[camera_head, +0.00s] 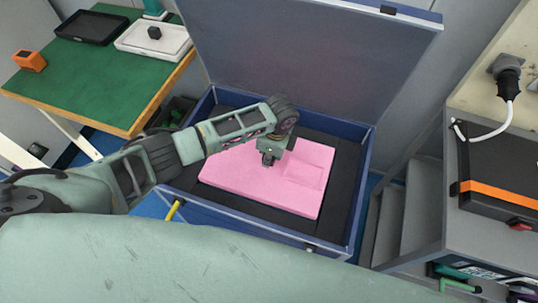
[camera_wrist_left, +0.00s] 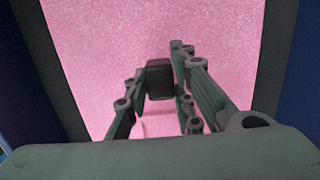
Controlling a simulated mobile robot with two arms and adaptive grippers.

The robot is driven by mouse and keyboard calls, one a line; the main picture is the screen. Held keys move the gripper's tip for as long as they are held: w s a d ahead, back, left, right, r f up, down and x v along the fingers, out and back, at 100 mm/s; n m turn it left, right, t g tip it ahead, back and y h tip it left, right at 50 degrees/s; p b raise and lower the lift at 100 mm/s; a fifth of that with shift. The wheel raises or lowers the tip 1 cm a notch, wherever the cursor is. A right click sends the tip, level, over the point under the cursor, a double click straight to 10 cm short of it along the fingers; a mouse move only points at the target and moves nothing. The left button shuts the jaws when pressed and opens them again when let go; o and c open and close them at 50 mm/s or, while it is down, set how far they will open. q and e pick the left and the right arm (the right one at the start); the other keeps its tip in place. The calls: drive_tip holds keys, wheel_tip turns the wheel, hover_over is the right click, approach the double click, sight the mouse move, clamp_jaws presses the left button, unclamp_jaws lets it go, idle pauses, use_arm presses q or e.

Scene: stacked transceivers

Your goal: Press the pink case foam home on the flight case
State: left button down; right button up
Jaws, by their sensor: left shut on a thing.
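The pink case foam (camera_head: 250,187) lies inside the blue flight case (camera_head: 232,222), with dark lining around it. A shallow rectangular recess shows at its right part. The case lid (camera_head: 310,65) stands open at the back. My left gripper (camera_head: 268,160) points down over the middle of the foam. In the left wrist view, its fingers (camera_wrist_left: 160,85) are closed on a small dark block (camera_wrist_left: 160,73), with the pink foam (camera_wrist_left: 110,50) behind it. I cannot tell whether the block touches the foam. My right gripper is out of view.
A green table (camera_head: 70,85) at the left holds a dark tray (camera_head: 90,27), a white tray (camera_head: 130,42) and an orange block (camera_head: 30,61). Grey steps (camera_head: 400,220) and a bench with a black and orange case (camera_head: 495,170) stand at the right.

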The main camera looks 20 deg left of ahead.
use_arm(q)
drive_tip(key=shift+p, duration=0.3)
idle(0.6)
drive_tip(key=shift+f+b, duration=0.45)
drive_tip(key=shift+f, duration=0.35)
drive_tip(key=c, duration=1.4)
unclamp_jaws()
drive_tip(key=shift+r, duration=0.15)
drive_tip(key=r, duration=0.4)
drive_tip(key=d+r, duration=0.1)
drive_tip(key=r, duration=0.6)
drive_tip(key=shift+s+d+r, duration=0.1)
drive_tip(key=shift+d+r, duration=0.2)
